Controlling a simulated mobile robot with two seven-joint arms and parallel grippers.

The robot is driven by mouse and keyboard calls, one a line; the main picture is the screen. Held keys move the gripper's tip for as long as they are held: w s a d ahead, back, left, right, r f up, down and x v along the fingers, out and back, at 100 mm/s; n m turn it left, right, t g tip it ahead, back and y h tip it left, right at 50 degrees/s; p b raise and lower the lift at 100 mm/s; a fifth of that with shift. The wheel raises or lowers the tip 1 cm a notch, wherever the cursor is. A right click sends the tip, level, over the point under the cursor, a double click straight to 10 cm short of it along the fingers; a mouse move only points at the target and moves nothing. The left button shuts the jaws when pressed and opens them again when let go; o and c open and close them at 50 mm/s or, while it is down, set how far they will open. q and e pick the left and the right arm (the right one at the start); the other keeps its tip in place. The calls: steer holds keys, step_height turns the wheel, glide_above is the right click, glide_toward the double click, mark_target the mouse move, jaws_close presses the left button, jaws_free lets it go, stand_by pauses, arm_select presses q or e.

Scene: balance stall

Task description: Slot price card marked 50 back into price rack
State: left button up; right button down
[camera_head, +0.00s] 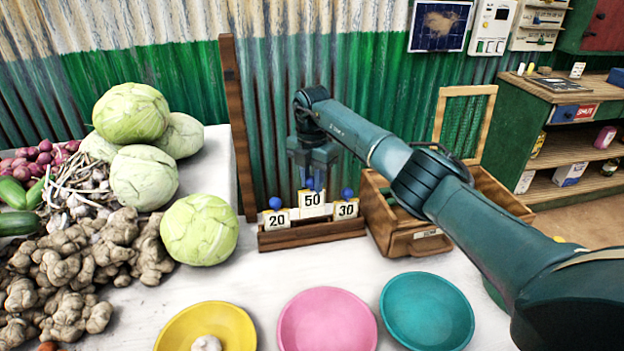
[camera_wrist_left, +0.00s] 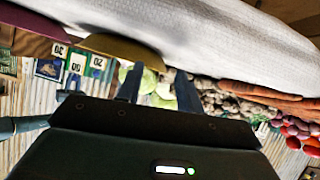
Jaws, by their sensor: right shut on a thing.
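The white price card marked 50 (camera_head: 312,199) is upright above the middle of the wooden price rack (camera_head: 312,237). It stands higher than the card marked 20 (camera_head: 277,220) on its left and the card marked 30 (camera_head: 346,210) on its right, both upright in the rack. I cannot tell whether its lower edge is in the slot. My right gripper (camera_head: 313,178) points down and is shut on the card's blue knob. My left gripper (camera_wrist_left: 158,90) shows only in the left wrist view, its fingers apart and empty. The 50 card also shows there (camera_wrist_left: 76,63).
A wooden crate (camera_head: 400,240) stands close on the rack's right, and a wooden post (camera_head: 240,130) on its left. Yellow (camera_head: 175,335), pink (camera_head: 327,320) and teal (camera_head: 427,310) bowls are in front. Cabbages (camera_head: 200,230) and ginger (camera_head: 75,265) lie left.

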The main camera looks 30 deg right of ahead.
mark_target(312, 190)
steer(key=shift+f, duration=0.1)
stand_by(0.4)
steer(key=shift+f, duration=0.1)
steer(key=shift+f+b, duration=0.35)
steer(key=shift+f, duration=0.05)
steer(key=shift+f+b, duration=0.45)
steer(key=shift+f, duration=0.45)
steer(key=shift+r, duration=0.1)
